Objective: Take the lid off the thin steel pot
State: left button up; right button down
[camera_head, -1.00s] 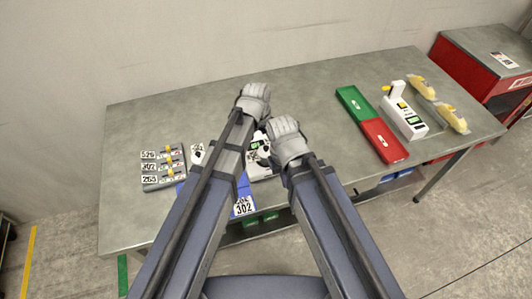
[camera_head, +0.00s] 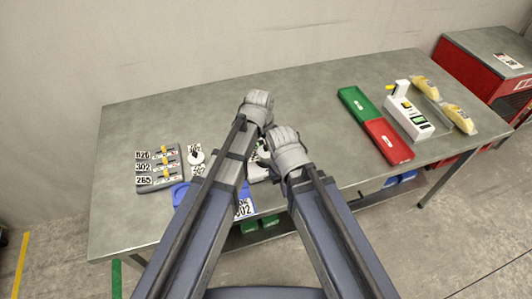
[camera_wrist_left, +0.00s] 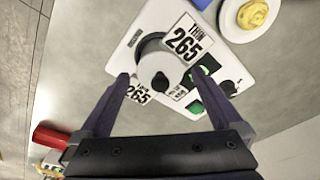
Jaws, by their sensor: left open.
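The steel pot (camera_wrist_left: 148,50) shows in the left wrist view on a white plate, with a pale round lid and a black knob (camera_wrist_left: 160,83) on top. A label reading THIN 265 (camera_wrist_left: 186,42) stands beside it. My left gripper (camera_wrist_left: 161,78) is open, with one finger on each side of the lid and the knob between them. I cannot tell whether the fingers touch it. In the head view my left gripper (camera_head: 255,108) and right gripper (camera_head: 283,150) are seen from behind, and my arms hide the pot. The right gripper's fingers are hidden.
On the grey table (camera_head: 300,95) are a numbered panel (camera_head: 158,170), a small round black-knobbed item (camera_head: 196,157), green (camera_head: 357,103) and red (camera_head: 388,142) trays, and a white device (camera_head: 409,117).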

aim_at(265, 147)
pick_arm(q)
jog(key=c, duration=1.4)
notch_tip(265, 147, up, 10)
jog(key=p, duration=1)
